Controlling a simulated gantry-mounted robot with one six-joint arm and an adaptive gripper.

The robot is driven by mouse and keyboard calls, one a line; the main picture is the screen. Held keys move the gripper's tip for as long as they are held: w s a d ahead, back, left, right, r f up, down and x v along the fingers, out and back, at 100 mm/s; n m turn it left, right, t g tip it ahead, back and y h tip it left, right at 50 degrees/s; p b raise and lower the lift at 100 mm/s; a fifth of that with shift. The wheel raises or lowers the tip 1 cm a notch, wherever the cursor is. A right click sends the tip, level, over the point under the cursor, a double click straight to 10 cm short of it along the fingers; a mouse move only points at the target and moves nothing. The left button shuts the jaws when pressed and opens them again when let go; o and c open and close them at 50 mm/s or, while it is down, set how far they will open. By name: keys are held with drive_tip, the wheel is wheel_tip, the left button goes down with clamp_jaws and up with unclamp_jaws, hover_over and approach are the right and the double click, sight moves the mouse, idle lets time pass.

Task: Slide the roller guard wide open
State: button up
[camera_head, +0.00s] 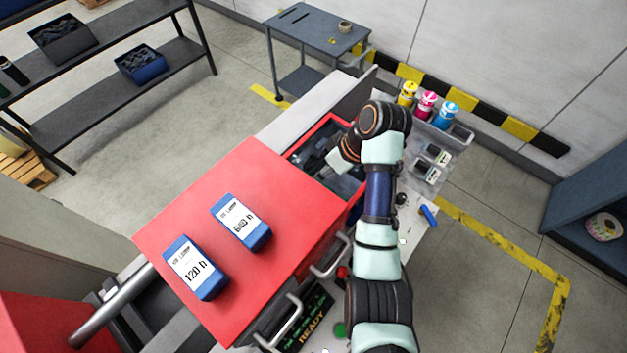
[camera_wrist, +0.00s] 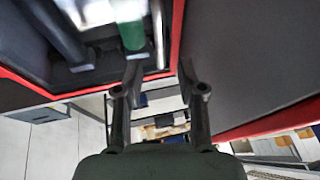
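The red cover that I take for the roller guard (camera_head: 235,180) fills the middle of the head view, with two metal handles (camera_head: 330,258) on its front side. Beyond it a red-rimmed opening (camera_head: 318,137) shows dark inner parts. My arm reaches over this opening, and my gripper is mostly hidden there. In the wrist view my gripper (camera_wrist: 160,70) has its two fingers apart with nothing between them. The fingertips lie by a red edge, with a dark roller (camera_wrist: 55,30) and a green cylinder (camera_wrist: 132,35) beyond. I cannot tell whether a finger touches the guard.
Two blue-and-white lamp boxes (camera_head: 240,222) (camera_head: 195,267) lie on the red cover. Coloured bottles (camera_head: 427,103) and a clear tray stand to the right of my arm. A grey side table (camera_head: 315,28) stands behind.

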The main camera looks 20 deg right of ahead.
drive_tip(key=p+x, duration=0.1)
drive_tip(key=x, duration=0.4)
clamp_jaws()
